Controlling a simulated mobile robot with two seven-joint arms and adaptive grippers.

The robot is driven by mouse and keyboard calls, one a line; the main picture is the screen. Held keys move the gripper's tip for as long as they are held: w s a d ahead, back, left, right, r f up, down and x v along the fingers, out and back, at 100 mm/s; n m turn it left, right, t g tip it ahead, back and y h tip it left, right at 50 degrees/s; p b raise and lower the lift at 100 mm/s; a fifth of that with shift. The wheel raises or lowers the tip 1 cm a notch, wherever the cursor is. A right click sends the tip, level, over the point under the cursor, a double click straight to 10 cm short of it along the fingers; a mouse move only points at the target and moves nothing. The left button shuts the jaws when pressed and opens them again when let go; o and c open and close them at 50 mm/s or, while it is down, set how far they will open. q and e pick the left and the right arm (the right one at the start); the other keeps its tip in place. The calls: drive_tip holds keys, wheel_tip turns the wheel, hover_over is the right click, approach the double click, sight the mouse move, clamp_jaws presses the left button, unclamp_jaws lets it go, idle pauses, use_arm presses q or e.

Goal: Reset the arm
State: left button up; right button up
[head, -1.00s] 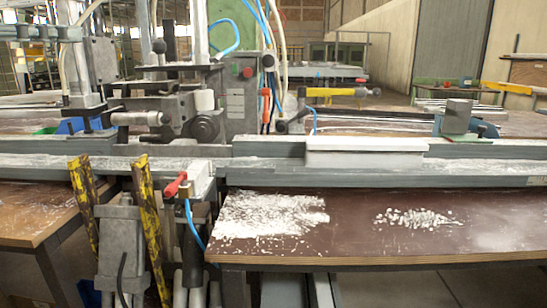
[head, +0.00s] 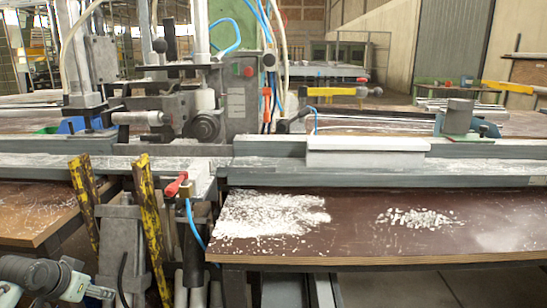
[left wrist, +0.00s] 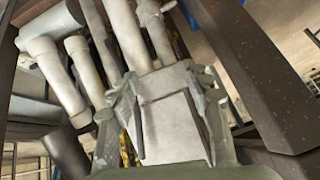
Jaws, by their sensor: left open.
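My left arm shows at the bottom left corner of the head view, in front of the profile clamp bench. Its grey end (head: 70,284) points right, low in front of the yellow-and-black striped posts (head: 150,225). In the left wrist view my left gripper (left wrist: 163,95) has its two fingers spread apart. No held object can be made out. Pale pipes (left wrist: 125,35) of the bench's underside lie beyond the fingers; I cannot tell whether anything touches them. My right gripper is in neither view.
The clamp machine (head: 190,110) and long metal rail (head: 380,176) stand behind. A brown table (head: 350,230) with white chips fills the right, and a wooden table (head: 45,210) is at left. A red-handled lever (head: 176,184) sits at the rail's front. A dark beam (left wrist: 255,70) is close right of the gripper.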

use_arm(q)
drive_tip(key=s+a+f+m+g+y, duration=0.15)
drive_tip(key=s+f+g+y, duration=0.25)
drive_tip(key=s+f, duration=1.9)
drive_tip(key=s+d+f+n+h, duration=0.1)
drive_tip(key=d, duration=0.7)
drive_tip(key=s+d+f+n+h, duration=0.1)
drive_tip(key=s+d+f+h, duration=0.1)
drive_tip(key=d, duration=0.6)
drive_tip(key=shift+s+d+f+h, duration=0.15)
drive_tip(key=shift+h, duration=0.15)
